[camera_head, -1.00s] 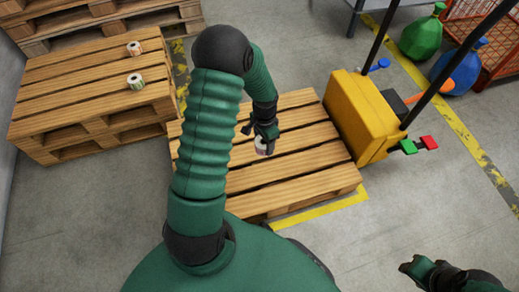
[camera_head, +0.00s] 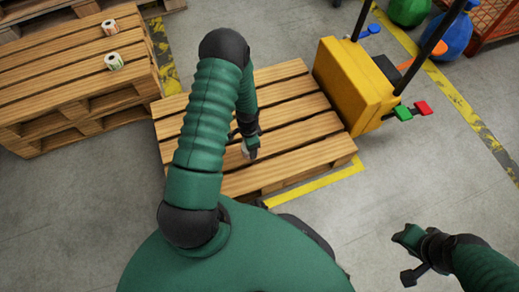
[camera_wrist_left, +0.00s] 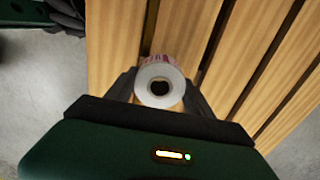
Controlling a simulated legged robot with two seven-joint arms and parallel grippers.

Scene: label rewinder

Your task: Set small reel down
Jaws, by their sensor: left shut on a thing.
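A small white reel (camera_wrist_left: 159,86) with pink and red print and a dark core sits between the two fingers of my left gripper (camera_wrist_left: 160,90) in the wrist view. The gripper is shut on it, just above or at the slats of the wooden pallet (camera_wrist_left: 115,35); I cannot tell if the reel touches them. In the head view the left gripper (camera_head: 248,150) is over the middle of the low pallet (camera_head: 300,143), and it mostly hides the reel (camera_head: 244,149). My right gripper (camera_head: 405,258) is over bare floor at the lower right, and its jaw state is unclear.
Two small reels (camera_head: 110,27) (camera_head: 114,61) stand on a taller pallet stack (camera_head: 60,65) at the left. A yellow pallet truck (camera_head: 352,82) stands against the low pallet's right side. Green and blue sacks (camera_head: 409,8) (camera_head: 446,36) lie at the upper right. Slats right of the gripper are clear.

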